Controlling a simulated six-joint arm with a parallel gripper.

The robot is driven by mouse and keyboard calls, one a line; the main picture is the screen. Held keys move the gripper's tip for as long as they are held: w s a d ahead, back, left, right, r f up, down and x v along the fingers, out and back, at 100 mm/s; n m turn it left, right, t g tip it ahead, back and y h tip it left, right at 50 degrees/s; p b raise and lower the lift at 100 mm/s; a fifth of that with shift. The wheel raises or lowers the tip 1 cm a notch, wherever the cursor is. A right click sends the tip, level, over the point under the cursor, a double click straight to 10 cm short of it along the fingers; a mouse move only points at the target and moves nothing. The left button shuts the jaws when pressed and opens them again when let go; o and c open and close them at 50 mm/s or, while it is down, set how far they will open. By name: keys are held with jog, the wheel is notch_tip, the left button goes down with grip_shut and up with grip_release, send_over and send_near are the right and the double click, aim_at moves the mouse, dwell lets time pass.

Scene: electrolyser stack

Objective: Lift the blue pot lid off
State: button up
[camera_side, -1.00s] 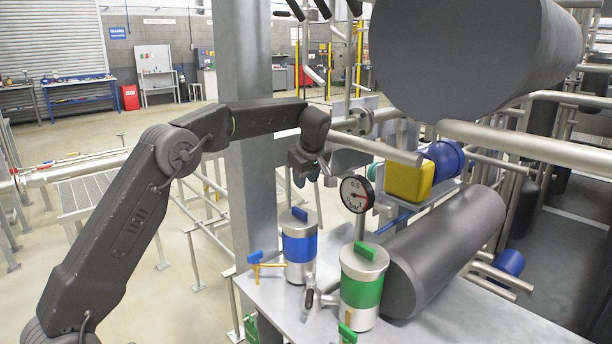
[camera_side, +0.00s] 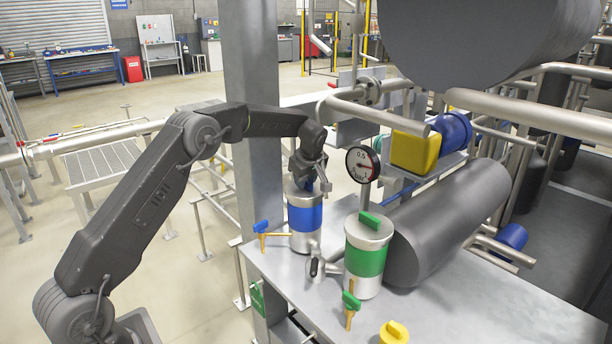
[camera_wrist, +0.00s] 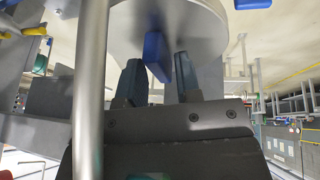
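The blue pot (camera_side: 305,217) is a metal cylinder with a blue band, upright on the grey table. Its metal lid (camera_wrist: 200,22) fills the top of the wrist view, with a blue block handle (camera_wrist: 157,57) on it. My gripper (camera_side: 309,184) is just above the lid in the side view, hiding most of the handle. In the wrist view my gripper (camera_wrist: 158,75) is open, one finger on each side of the handle. Gaps show between handle and fingers. The lid sits on the pot.
A green-banded pot (camera_side: 365,262) stands close on the right, with a pressure gauge (camera_side: 362,164) behind. A blue-handled valve (camera_side: 263,229) is left of the blue pot. A large grey cylinder (camera_side: 450,220) lies to the right. A vertical pipe (camera_wrist: 90,90) crosses the wrist view.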

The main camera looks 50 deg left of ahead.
jog(key=shift+r, duration=0.1)
grip_shut()
dwell(0.5)
